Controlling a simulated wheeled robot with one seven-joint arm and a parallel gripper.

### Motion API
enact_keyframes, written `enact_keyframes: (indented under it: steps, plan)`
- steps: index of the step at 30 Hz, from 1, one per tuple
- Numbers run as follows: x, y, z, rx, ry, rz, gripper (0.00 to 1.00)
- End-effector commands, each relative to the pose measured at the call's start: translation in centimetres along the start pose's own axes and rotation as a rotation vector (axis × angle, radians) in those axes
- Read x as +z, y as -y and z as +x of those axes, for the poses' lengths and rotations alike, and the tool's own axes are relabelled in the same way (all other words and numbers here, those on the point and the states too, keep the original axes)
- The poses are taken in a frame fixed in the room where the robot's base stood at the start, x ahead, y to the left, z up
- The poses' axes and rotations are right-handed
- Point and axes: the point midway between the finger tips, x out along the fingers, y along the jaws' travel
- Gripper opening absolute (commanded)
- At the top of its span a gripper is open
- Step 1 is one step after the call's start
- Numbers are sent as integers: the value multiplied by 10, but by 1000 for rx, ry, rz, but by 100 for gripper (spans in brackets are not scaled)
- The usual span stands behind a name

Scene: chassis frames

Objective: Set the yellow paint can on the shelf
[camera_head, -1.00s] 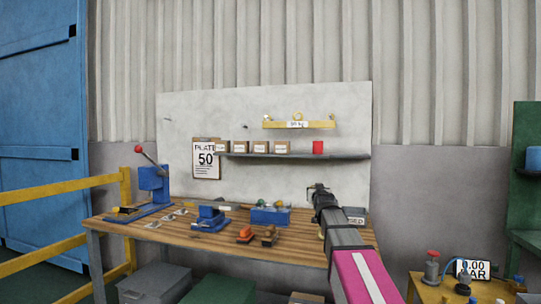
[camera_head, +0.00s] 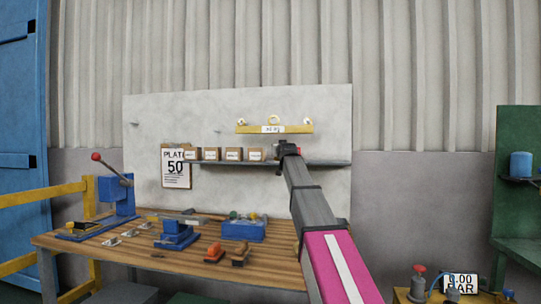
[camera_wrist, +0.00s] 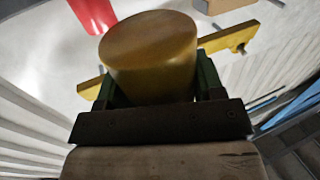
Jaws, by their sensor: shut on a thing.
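My gripper (camera_head: 287,149) is raised in front of the wall shelf (camera_head: 328,163), near its right part, at about the shelf's height. In the wrist view my gripper (camera_wrist: 152,88) is shut on the yellow paint can (camera_wrist: 150,52), which sits between its two green fingers. The head view does not show the can; my gripper and arm hide it. I cannot tell whether the can touches the shelf.
A red can (camera_wrist: 95,14) is close by in the wrist view and mostly hidden behind my gripper in the head view. Small cardboard boxes (camera_head: 233,154) stand left on the shelf. A yellow lifting beam (camera_head: 274,129) hangs above. The workbench (camera_head: 130,255) holds tools.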

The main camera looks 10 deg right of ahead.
Motion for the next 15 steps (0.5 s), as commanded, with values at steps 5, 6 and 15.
enact_keyframes:
  steps: [5,6,15]
  plan:
    - [-1,0,48,0,0,0,26]
    - [-1,0,58,0,0,0,26]
    - [0,0,103,0,-1,0,26]
